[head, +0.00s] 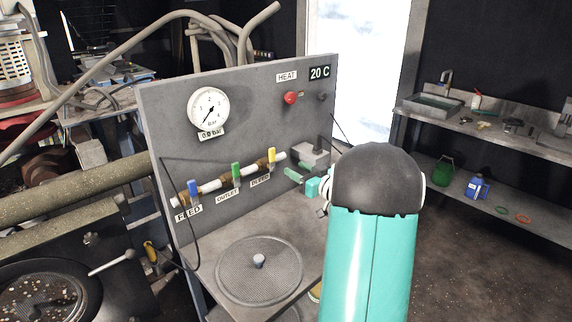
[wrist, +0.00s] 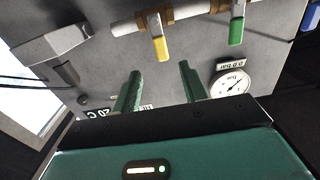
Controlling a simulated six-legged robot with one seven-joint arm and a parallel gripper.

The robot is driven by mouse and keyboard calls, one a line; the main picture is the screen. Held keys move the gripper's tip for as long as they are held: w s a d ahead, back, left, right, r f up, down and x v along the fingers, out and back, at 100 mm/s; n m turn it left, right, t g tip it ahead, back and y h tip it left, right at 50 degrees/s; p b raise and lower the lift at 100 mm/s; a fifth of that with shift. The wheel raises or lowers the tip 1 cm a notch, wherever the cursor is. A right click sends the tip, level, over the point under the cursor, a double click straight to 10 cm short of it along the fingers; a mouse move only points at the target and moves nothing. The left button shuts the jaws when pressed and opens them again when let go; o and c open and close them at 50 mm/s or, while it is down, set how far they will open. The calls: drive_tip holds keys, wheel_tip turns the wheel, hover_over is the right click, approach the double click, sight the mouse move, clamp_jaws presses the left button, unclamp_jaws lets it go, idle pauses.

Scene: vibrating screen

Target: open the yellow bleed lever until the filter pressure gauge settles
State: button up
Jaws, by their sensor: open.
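The yellow bleed lever (head: 271,156) stands upright on the pipe above the BLEED label, at the right end of the valve row. In the wrist view, which is turned over, the yellow lever (wrist: 160,40) hangs from the pipe, beyond the fingertips and apart from them. The filter pressure gauge (head: 208,107) has its needle low on the left, and its plate reads 0.0 bar. The gauge also shows in the wrist view (wrist: 232,83). My gripper (head: 296,176) is right of the lever, partly hidden by my arm. Its green fingers (wrist: 160,75) are open with nothing between them.
The green outlet lever (head: 236,172) and blue feed lever (head: 193,189) stand left of the yellow one. A grey box (head: 310,155) juts from the panel close to my gripper. A red knob (head: 290,97) is higher up. A round mesh lid (head: 258,272) lies below.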

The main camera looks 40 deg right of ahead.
drive_tip(key=s, duration=0.4)
idle(0.4)
drive_tip(key=w+a+r+m+g+h, duration=0.1)
drive_tip(key=a+r+g+h, duration=0.2)
drive_tip(key=a, duration=0.5)
drive_tip(key=w+a+r+m+g+h, duration=0.1)
drive_tip(key=a+r+m+h, duration=0.15)
drive_tip(key=a+r, duration=0.4)
drive_tip(key=s+a+f+n+g+y, duration=0.1)
drive_tip(key=s+a+f+g, duration=0.3)
drive_tip(key=s+a, duration=0.7)
drive_tip(key=s+a+f+n+g+y, duration=0.2)
drive_tip(key=s+a+f+g+y, duration=0.2)
drive_tip(key=s+a, duration=0.6)
drive_tip(key=a, duration=0.4)
drive_tip(key=shift+s+a, duration=0.35)
drive_tip(key=shift+s, duration=0.05)
